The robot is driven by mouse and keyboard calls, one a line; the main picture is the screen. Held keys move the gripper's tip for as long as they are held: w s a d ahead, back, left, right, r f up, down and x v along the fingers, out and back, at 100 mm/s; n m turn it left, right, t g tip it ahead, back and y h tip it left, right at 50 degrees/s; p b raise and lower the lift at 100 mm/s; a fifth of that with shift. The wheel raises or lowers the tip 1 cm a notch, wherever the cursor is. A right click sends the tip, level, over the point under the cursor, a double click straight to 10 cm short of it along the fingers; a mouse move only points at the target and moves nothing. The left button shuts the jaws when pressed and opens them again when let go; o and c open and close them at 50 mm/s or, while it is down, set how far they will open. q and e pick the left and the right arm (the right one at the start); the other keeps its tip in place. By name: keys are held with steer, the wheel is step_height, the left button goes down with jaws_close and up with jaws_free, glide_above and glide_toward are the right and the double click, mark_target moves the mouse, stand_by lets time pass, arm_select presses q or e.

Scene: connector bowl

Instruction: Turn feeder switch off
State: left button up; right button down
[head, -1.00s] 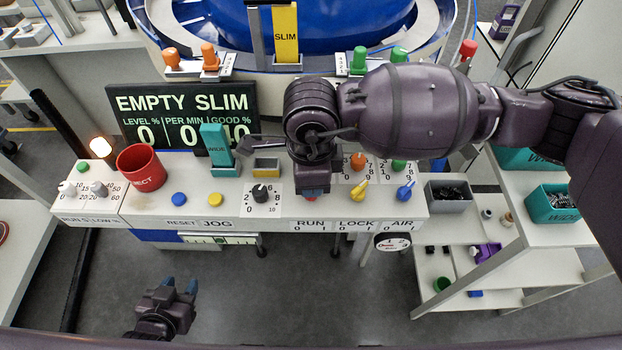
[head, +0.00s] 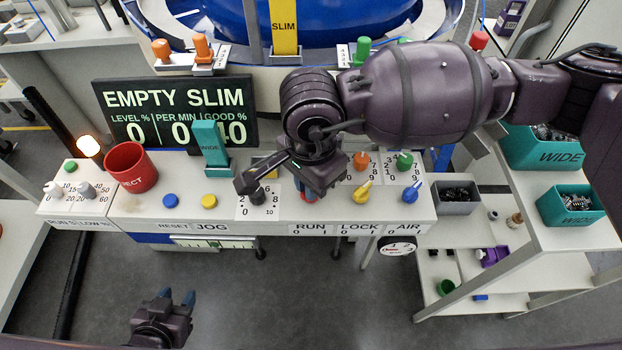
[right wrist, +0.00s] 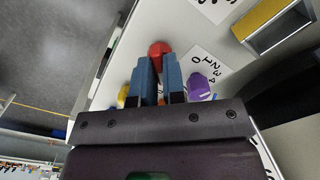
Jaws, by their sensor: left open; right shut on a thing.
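The control panel (head: 270,210) has a row of knobs along its front, with RUN, LOCK and AIR labels below. A red switch (head: 308,196) sits above the RUN label, mostly hidden by my right gripper (head: 309,190) in the head view. In the right wrist view, the blue fingers of my right gripper (right wrist: 159,75) are closed around the red switch (right wrist: 160,48). Its exact turned position is hidden. My left gripper (head: 178,297) is open and empty, low in front of the panel, above the floor.
The yellow LOCK knob (head: 361,192) and blue AIR knob (head: 412,192) stand right of the red switch. A red cup (head: 131,168), teal block (head: 211,148) and display (head: 177,112) are at left. A shelf with teal bins (head: 570,205) stands right.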

steer(key=shift+r, duration=0.1)
stand_by(0.4)
steer(key=c, duration=1.2)
jaws_free()
step_height(320, 180, up, 11)
steer(key=p, duration=0.1)
steer(key=shift+f, duration=0.2)
